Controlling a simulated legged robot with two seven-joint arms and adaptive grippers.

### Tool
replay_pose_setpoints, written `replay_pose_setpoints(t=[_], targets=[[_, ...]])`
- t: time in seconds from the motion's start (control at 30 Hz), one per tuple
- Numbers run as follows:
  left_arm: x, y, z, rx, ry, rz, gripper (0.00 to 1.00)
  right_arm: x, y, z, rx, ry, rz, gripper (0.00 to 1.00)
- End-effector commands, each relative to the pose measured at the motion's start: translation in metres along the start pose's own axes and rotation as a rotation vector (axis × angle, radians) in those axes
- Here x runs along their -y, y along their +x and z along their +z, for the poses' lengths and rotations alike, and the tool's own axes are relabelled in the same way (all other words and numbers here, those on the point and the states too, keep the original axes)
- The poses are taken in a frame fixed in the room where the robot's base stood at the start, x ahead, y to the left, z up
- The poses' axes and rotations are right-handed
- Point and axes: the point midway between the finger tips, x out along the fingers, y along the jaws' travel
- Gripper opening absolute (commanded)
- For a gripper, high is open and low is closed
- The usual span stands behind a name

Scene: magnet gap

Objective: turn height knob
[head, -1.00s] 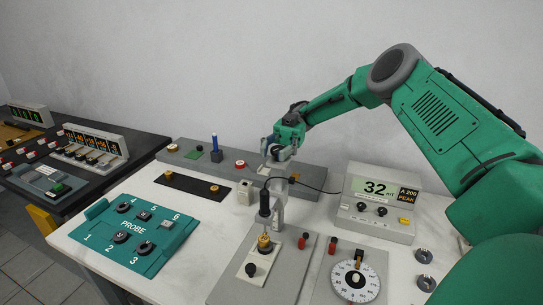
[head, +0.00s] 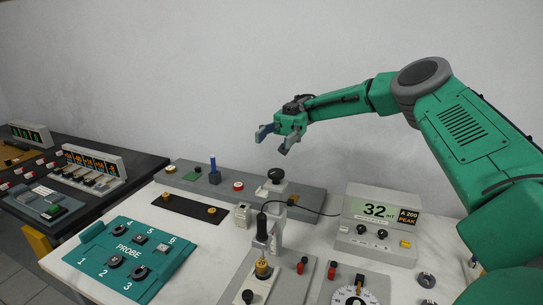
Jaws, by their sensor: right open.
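A black round knob (head: 276,174) tops a pale post on the long grey base at the back of the bench; I take it to be the height knob. My right gripper (head: 272,142) is in the air above the knob, apart from it, with its fingers spread and nothing between them. A probe stand (head: 275,232) with a black cabled probe (head: 262,226) stands in front, over a brass piece (head: 262,269) on a grey plate. My left gripper is out of view.
A meter (head: 378,222) reading 32 stands at right. A teal PROBE tray (head: 132,255) with numbered places lies at left. A blue upright rod (head: 213,168) and a red button (head: 238,186) are on the back base. A white dial (head: 358,297) is cut off at the bottom edge.

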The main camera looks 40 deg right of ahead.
Motion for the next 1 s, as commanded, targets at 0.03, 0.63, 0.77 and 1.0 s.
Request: replay_pose_setpoints(t=[0.03, 0.63, 0.77, 1.0], targets=[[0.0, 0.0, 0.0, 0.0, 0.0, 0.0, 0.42, 0.0, -0.001, -0.003, 0.0, 0.0, 0.0, 0.45], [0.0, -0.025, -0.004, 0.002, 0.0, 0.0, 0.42, 0.009, 0.015, 0.005, -0.159, -0.026, 0.114, 0.52], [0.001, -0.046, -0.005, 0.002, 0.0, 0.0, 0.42, 0.021, 0.015, 0.019, -0.269, -0.046, 0.32, 0.52], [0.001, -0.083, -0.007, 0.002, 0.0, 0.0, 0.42, 0.067, -0.011, 0.057, -0.243, -0.039, 0.878, 0.52]])
